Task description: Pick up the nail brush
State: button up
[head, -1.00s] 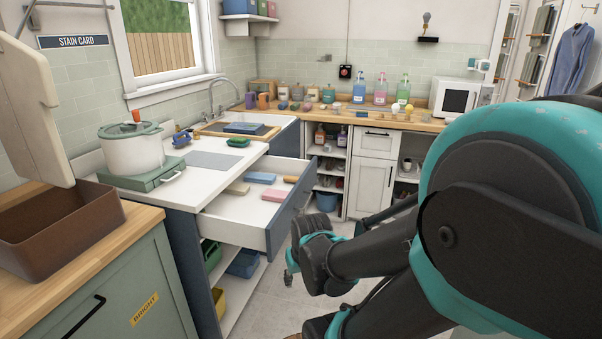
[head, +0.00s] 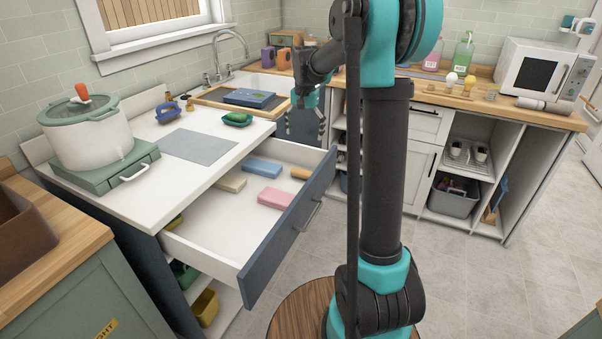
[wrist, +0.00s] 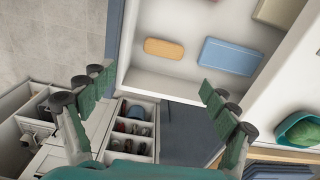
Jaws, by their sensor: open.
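A small orange-brown oval piece, which looks like the nail brush (head: 300,173), lies in the open drawer (head: 222,228) near its far right end. In the wrist view the nail brush (wrist: 164,49) lies flat, apart from the drawer walls, with its underside hidden. My gripper (head: 319,122) hangs past the far end of the drawer, near the sink corner. In the wrist view my gripper (wrist: 157,88) is open and empty, its two fingers spread wide. The brush shows beyond the fingertips, not between them.
A blue block (head: 262,167), a pink block (head: 275,199) and a beige block (head: 230,183) share the drawer. A green dish (head: 237,118) and a grey mat (head: 200,146) lie on the counter. A white pot (head: 88,130) stands at left. The floor right of the drawer is clear.

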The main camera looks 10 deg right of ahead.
aim_at(302, 171)
jog(key=f, duration=0.5)
jog(key=w+f, duration=0.1)
jog(key=f, duration=0.5)
jog(key=w+f, duration=0.1)
jog(key=f, duration=0.5)
jog(key=shift+a, duration=0.25)
jog(key=c, duration=0.8)
jog(key=shift+r, duration=0.1)
notch_tip(302, 171, up, 20)
